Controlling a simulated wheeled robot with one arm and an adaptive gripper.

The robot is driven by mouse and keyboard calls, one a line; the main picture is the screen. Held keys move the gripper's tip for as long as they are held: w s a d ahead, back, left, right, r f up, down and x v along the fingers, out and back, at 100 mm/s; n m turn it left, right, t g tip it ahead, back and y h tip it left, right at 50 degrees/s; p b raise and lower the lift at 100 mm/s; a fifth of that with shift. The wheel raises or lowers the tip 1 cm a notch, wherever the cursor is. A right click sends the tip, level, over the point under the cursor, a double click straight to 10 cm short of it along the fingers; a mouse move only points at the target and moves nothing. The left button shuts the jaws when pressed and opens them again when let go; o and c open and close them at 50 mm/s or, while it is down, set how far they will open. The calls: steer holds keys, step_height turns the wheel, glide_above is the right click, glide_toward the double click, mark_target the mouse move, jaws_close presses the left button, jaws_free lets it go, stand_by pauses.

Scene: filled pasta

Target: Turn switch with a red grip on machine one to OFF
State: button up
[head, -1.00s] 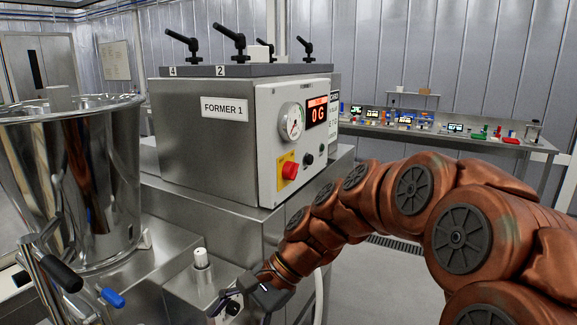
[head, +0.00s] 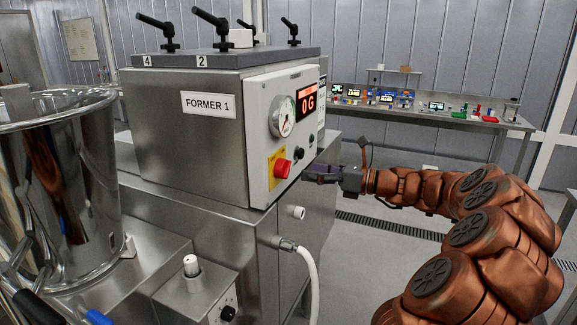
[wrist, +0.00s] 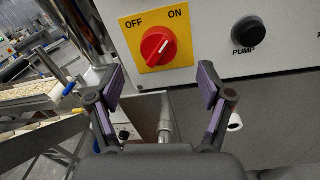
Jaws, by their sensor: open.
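The red switch (wrist: 158,47) sits on a yellow plate (wrist: 139,55) marked OFF at upper left and ON at upper right. Its white pointer mark is turned toward ON. In the head view the red switch (head: 282,168) is on the front panel of the machine labelled FORMER 1 (head: 209,104). My gripper (head: 308,174) is just right of the switch in that view. In the wrist view my gripper (wrist: 161,84) is open and empty, its two fingers apart below the switch and not touching it.
A black PUMP knob (wrist: 248,31) is right of the switch. A gauge (head: 282,116) and red display (head: 307,100) are above it. A hose (head: 307,262) hangs below. A steel pot (head: 65,190) stands at left. Open floor lies right of the machine.

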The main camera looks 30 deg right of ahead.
mark_target(290, 168)
steer(key=shift+p+x, duration=0.8)
steer(key=shift+x, duration=2.4)
steer(key=c, duration=1.2)
steer(key=shift+o, duration=0.2)
